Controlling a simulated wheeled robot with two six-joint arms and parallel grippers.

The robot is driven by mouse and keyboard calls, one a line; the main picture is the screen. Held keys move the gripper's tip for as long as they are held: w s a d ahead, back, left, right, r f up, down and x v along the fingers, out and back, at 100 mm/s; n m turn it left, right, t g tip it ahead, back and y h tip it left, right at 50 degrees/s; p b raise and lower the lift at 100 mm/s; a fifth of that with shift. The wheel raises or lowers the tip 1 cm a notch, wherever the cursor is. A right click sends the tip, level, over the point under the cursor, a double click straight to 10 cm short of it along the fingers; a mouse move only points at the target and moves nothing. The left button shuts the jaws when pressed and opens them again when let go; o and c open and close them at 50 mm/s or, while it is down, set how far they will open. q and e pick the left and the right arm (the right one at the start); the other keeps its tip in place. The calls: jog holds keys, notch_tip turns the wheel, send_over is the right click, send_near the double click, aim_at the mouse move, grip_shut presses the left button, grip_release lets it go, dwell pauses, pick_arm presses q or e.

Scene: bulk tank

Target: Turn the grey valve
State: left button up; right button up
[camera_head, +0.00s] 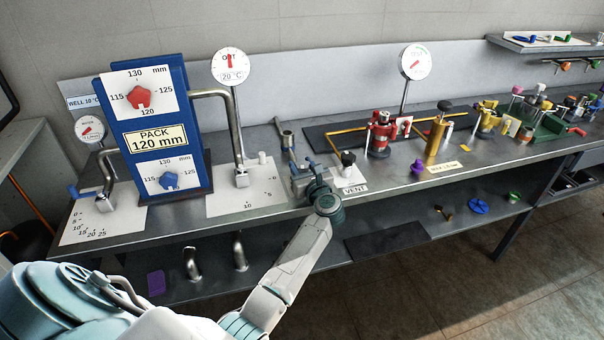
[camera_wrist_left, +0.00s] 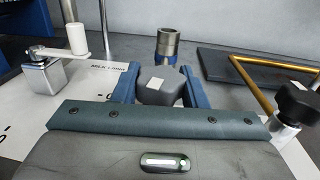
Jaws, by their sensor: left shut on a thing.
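The grey valve's knob (camera_wrist_left: 162,92), a dark grey block with a pale square on its top, sits between the two blue fingers of my left gripper (camera_wrist_left: 158,78) in the left wrist view. The fingers press on it from both sides. In the head view my left gripper (camera_head: 303,172) is at the front of the bench, and it largely hides the knob there. A grey metal pipe end with a blue ring (camera_wrist_left: 167,48) stands just behind the knob. My right gripper is not in view.
A black knob (camera_head: 347,158) by the VENT label stands close to the right. A lever with a white handle (camera_wrist_left: 77,40) is to the left. A blue panel (camera_head: 150,135), a bent pipe, gauges and several coloured fittings fill the bench (camera_head: 300,207).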

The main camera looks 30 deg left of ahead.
pick_arm(q)
jog(key=shift+n+g+y+b, duration=0.3)
jog(key=shift+n+g+b, duration=0.15)
jog(key=shift+g, duration=0.15)
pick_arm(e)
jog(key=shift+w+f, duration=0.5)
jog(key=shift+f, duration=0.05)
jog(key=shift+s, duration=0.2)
pick_arm(q)
jog(key=o, duration=1)
jog(key=b+v, duration=0.3)
jog(key=v, duration=0.7)
jog(key=shift+f, duration=0.2)
jog(key=shift+s+d+r, duration=0.15)
jog(key=shift+s+d, duration=0.05)
jog(key=shift+d, duration=0.15)
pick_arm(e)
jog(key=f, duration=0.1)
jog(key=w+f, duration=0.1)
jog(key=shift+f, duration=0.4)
